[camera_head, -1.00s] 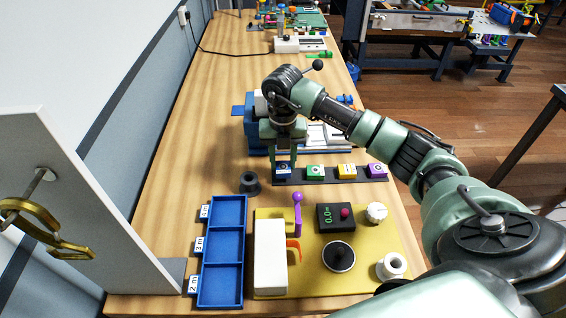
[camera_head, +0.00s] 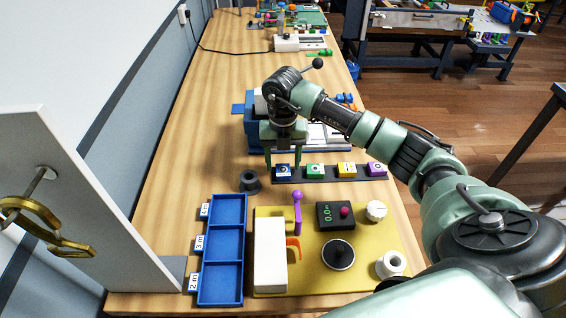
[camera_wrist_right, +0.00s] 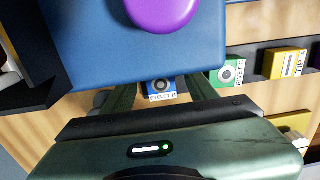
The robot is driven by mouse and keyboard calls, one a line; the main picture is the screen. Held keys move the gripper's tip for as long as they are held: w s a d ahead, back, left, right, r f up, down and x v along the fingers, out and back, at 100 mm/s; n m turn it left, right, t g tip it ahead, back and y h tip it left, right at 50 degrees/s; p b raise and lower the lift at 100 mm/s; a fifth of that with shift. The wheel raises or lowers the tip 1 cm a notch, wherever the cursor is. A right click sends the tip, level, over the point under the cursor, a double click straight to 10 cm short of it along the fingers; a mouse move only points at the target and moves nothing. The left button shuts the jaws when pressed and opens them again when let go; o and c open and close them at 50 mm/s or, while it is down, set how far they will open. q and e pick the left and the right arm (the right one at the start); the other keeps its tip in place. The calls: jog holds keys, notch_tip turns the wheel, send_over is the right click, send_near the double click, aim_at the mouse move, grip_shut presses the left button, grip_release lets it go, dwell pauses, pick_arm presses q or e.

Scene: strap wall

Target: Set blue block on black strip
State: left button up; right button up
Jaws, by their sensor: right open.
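The blue block (camera_head: 283,171) sits at the left end of the black strip (camera_head: 330,173) in the head view, in a row with a green block (camera_head: 315,171), a yellow block (camera_head: 346,169) and a purple block (camera_head: 376,169). My right gripper (camera_head: 283,165) is open just over the blue block, its fingers to either side. In the right wrist view the blue block (camera_wrist_right: 159,88) shows between the fingers with a ring mark and a label; whether they touch it I cannot tell. My left gripper is not in view.
A dark ring-shaped part (camera_head: 249,181) stands left of the strip. A blue three-compartment tray (camera_head: 243,270) and a yellow board (camera_head: 310,283) with a white box (camera_head: 269,255) lie nearer. A blue unit (camera_head: 252,138) stands behind my gripper.

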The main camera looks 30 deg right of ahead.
aim_at(283, 167)
notch_tip(283, 167, up, 11)
jog(key=b, duration=0.1)
jog(key=shift+r+b, duration=0.15)
jog(key=shift+b, duration=0.25)
jog(key=shift+r, duration=0.1)
